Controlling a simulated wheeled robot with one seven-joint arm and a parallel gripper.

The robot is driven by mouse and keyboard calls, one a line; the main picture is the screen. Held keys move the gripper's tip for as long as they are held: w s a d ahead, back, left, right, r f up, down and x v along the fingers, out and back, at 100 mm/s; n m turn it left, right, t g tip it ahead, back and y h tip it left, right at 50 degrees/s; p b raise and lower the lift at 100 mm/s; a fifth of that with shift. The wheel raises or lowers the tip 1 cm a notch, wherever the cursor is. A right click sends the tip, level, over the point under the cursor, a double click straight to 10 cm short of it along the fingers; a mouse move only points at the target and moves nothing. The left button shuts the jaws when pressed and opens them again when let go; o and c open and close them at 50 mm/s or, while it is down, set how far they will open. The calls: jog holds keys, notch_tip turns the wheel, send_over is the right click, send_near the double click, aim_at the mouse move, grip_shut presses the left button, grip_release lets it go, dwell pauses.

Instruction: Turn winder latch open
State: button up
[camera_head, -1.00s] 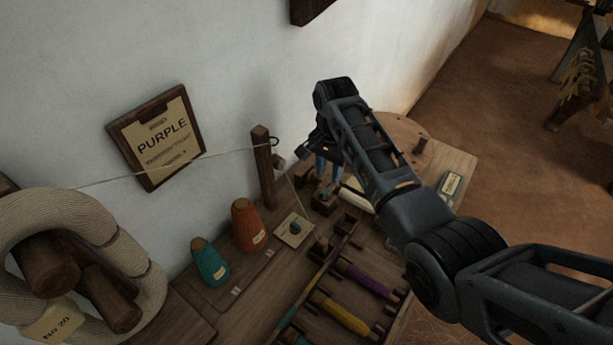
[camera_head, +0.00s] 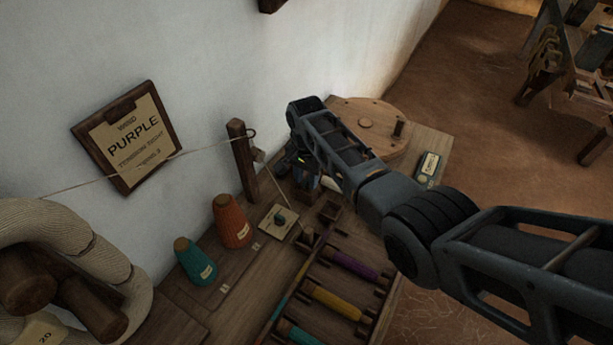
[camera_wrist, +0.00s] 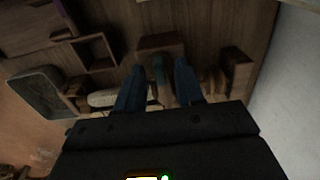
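My gripper (camera_wrist: 158,76) points down at the wooden winder parts on the bench, with its two blue fingers apart. A small teal upright piece (camera_wrist: 160,66), possibly the latch, shows between the fingertips in the wrist view, with narrow gaps on both sides. I cannot tell whether a finger touches it. In the head view my gripper (camera_head: 306,174) is low beside the post, partly covered by my arm, and the latch is hidden there. The winder's round wooden wheel (camera_head: 366,124) with an upright handle peg (camera_head: 398,131) lies behind my arm.
A wooden post (camera_head: 242,162) with a thread guide stands left of my gripper. Orange (camera_head: 231,222) and teal (camera_head: 195,262) cones and a rack with purple (camera_head: 355,264) and yellow (camera_head: 338,303) bobbins are near. The wall bears a PURPLE board (camera_head: 128,138).

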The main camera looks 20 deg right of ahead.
jog(key=shift+c, duration=0.5)
grip_shut()
jog(key=n, duration=0.4)
jog(key=shift+n, duration=0.3)
jog(key=n, duration=0.4)
jog(key=shift+n, duration=0.3)
jog(key=n, duration=0.4)
jog(key=shift+n, duration=2.4)
